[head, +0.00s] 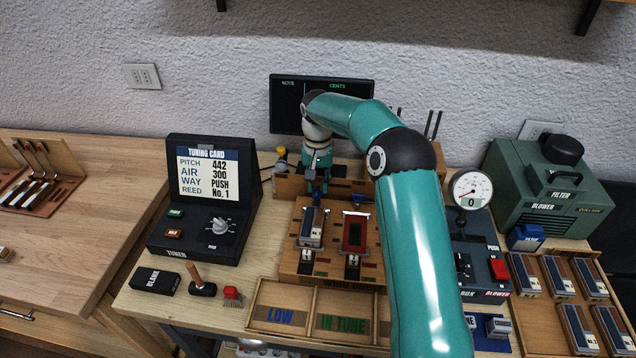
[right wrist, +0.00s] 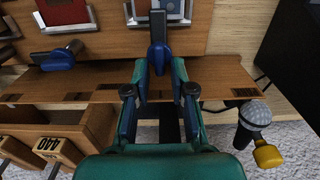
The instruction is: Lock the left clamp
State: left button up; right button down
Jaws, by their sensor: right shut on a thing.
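My right gripper (head: 317,186) reaches down at the back of the wooden fixture (head: 290,268), behind its left bay. In the right wrist view my right gripper (right wrist: 160,82) is shut on the blue-tipped lever of the left clamp (right wrist: 157,28). In the head view the gripper mostly hides this clamp. A reed block (head: 312,224) lies in the left bay. The right clamp (head: 357,199) has a similar blue-tipped lever, seen left in the right wrist view (right wrist: 56,58); nothing holds it. My left gripper is out of view.
A tuner (head: 200,225) with a tuning card stands left of the fixture. A microphone (right wrist: 254,114) stands near the gripper. A gauge (head: 470,190) and blower (head: 550,180) are at right. Labelled trays (head: 281,318) lie in front; my right arm covers part of them.

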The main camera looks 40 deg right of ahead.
dwell(0.5)
jog(key=c, duration=1)
grip_release()
notch_tip(320, 180, up, 12)
jog(key=shift+f, duration=0.1)
